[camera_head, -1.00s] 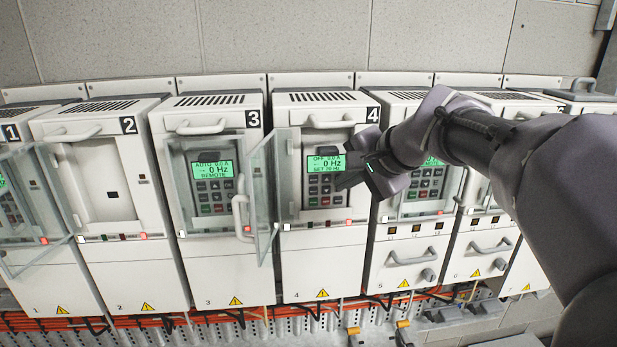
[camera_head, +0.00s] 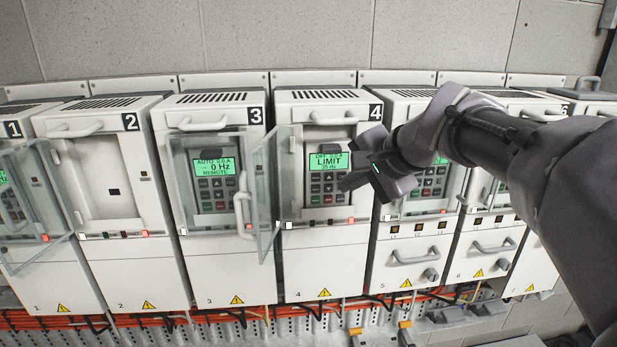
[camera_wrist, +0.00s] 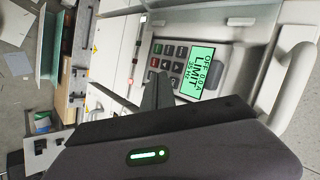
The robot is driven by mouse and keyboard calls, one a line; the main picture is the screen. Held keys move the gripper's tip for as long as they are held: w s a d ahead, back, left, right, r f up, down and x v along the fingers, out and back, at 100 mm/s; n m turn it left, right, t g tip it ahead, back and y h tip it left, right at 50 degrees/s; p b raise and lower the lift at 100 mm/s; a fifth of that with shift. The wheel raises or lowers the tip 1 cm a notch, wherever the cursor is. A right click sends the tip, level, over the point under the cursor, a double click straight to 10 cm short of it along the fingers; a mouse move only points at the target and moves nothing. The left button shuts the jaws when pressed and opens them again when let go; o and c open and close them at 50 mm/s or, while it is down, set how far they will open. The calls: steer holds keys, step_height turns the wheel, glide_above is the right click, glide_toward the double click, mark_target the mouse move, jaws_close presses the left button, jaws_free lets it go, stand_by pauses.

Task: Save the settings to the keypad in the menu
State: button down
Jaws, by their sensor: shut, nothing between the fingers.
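The keypad (camera_head: 325,188) sits in drive 4, whose clear door (camera_head: 268,190) stands open to the left. Its green display (camera_head: 329,161) shows LIMIT in large letters, with an OFF line above and what looks like 35 Hz below. The display also shows, turned on its side, in the wrist view (camera_wrist: 199,70). In the wrist view the dark fingers (camera_wrist: 157,88) cover part of the button area. I cannot tell whether they touch a button.
Drive 3 (camera_head: 222,260) has a lit keypad (camera_head: 212,185) behind its clear door. Drive 2 (camera_head: 110,190) has an empty keypad recess. Drive 5's keypad (camera_head: 428,180) is partly behind my arm. Handles stick out from the drive fronts, including a light one (camera_wrist: 292,85) near my wrist.

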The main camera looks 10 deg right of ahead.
steer(key=shift+a, duration=1.4)
steer(key=shift+w+d, duration=0.1)
steer(key=shift+d, duration=0.05)
steer(key=shift+w, duration=0.15)
steer(key=shift+w, duration=0.25)
